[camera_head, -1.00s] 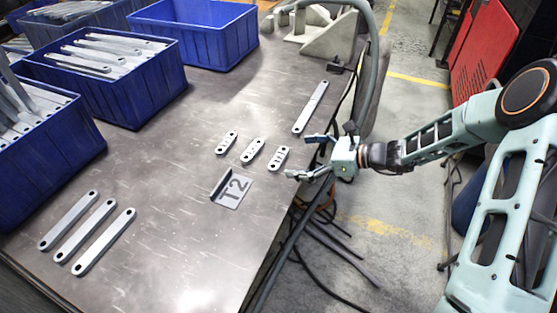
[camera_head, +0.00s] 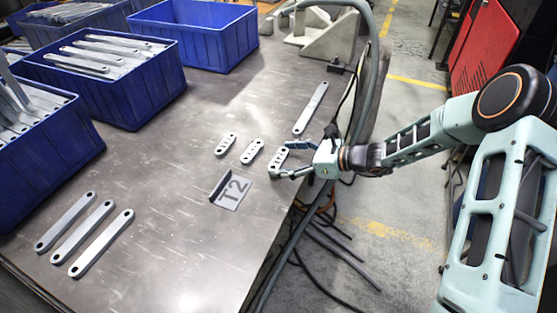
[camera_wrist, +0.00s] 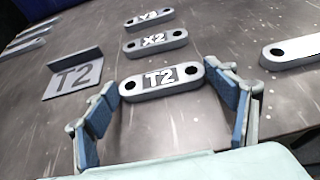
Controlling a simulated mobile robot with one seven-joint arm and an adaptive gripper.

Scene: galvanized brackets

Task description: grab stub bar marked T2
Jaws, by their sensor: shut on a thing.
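The stub bar marked T2 (camera_wrist: 162,80) is a short grey metal bar with rounded ends, a hole near each end and a white T2 on a dark patch. It lies on the table near the right edge and also shows in the head view (camera_head: 279,158). My gripper (camera_wrist: 163,84) has one finger at each end of this bar and is shut on it lengthwise. A stub bar marked X2 (camera_wrist: 155,42) lies just beyond it. A third stub bar (camera_wrist: 150,17) lies farther; its mark is hard to read.
An angled plate marked T2 (camera_head: 232,190) stands left of the gripper. A long bar (camera_head: 310,109) lies behind, and three long bars (camera_head: 86,232) lie front left. Blue bins (camera_head: 112,92) with bars line the back left.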

